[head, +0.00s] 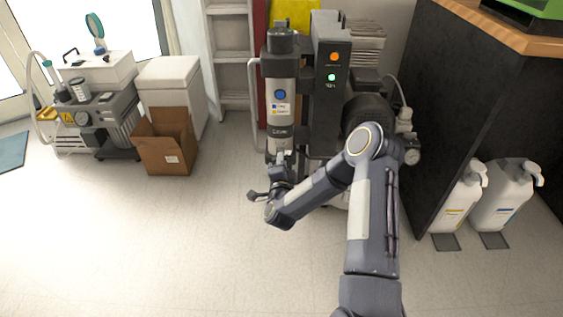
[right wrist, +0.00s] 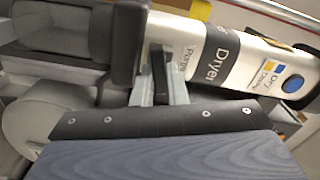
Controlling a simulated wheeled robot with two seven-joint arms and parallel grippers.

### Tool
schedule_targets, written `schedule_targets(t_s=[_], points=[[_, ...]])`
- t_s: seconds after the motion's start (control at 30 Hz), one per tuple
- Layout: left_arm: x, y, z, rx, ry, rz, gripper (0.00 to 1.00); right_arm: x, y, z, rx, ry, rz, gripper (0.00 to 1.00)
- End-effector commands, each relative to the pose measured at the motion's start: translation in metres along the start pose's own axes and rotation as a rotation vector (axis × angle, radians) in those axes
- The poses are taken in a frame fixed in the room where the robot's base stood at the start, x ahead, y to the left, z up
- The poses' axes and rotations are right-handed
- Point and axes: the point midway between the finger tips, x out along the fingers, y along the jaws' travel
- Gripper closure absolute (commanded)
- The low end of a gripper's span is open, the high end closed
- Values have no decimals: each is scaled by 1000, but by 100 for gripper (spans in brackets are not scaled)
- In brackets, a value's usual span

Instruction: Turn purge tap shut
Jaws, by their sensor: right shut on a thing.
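The dryer (head: 281,92) is an upright grey-white cylinder on the compressor unit, with a blue round mark and dark ends. In the right wrist view its body (right wrist: 222,62) shows lettering for "Dryer" and a "Purge" label. My right gripper (head: 280,160) is at the lower end of the dryer. In the right wrist view its fingers (right wrist: 160,75) are closed around a narrow dark piece, the purge tap's lever (right wrist: 158,72). The valve body of the tap and its exact angle are mostly hidden. My left gripper does not show.
The compressor's dark control box (head: 332,75) with a lit green button stands right of the dryer. A dark cabinet (head: 455,110) and white jugs (head: 505,195) are farther right. A cardboard box (head: 166,145) sits left. The floor in front is clear.

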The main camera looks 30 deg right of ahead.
Motion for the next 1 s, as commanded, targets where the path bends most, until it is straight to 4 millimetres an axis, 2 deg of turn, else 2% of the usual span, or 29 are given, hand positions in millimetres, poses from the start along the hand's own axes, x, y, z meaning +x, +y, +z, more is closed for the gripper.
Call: schedule_targets(t_s=[0.4,1.0], points=[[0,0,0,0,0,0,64,-1,3,1,248,-3,5,100],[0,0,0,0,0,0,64,-1,3,2,309,-4,5,100]])
